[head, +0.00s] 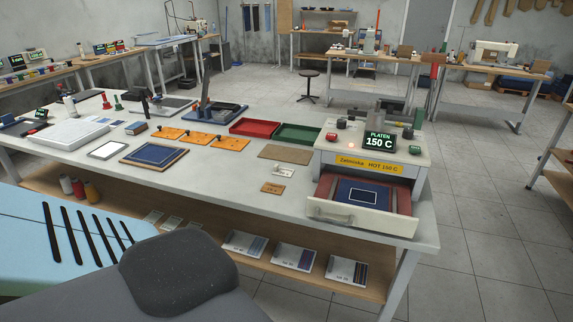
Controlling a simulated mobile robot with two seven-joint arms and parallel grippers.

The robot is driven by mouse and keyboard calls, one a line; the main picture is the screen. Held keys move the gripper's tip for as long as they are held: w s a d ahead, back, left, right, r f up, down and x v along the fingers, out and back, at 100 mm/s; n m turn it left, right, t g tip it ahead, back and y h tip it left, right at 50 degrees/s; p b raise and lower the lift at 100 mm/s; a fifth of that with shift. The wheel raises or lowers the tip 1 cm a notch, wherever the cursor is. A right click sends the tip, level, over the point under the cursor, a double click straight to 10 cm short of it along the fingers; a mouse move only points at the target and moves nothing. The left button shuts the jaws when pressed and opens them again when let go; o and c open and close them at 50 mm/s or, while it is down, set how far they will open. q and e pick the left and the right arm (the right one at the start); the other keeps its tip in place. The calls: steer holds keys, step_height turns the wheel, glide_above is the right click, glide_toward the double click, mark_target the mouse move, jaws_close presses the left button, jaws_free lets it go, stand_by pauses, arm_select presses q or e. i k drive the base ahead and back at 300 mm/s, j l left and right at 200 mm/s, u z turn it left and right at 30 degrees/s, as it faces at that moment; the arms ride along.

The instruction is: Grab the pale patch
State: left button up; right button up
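I cannot tell for sure which thing is the pale patch. A small whitish piece (284,171) with a dark mark lies on the workbench left of the heat press (370,158). A pale sheet with a dark border (108,150) lies farther left, beside a blue framed pad (153,155). The press's front drawer (350,216) is pulled out. In it lies a dark blue piece (362,187) with a white rectangular outline, on a reddish bed. Neither of my grippers is in view.
Red (255,128) and green (298,134) trays, several orange plates (201,140), a brown mat (284,153) and a small tan tag (272,187) lie on the bench. The lower shelf (210,226) holds spools and printed cards. The display reads PLATEN 150 C.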

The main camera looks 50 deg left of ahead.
mark_target(278, 171)
steer(key=u, duration=1.5)
steer(key=i+l+z, duration=0.3)
steer(key=z, duration=0.15)
steer(key=l, duration=0.1)
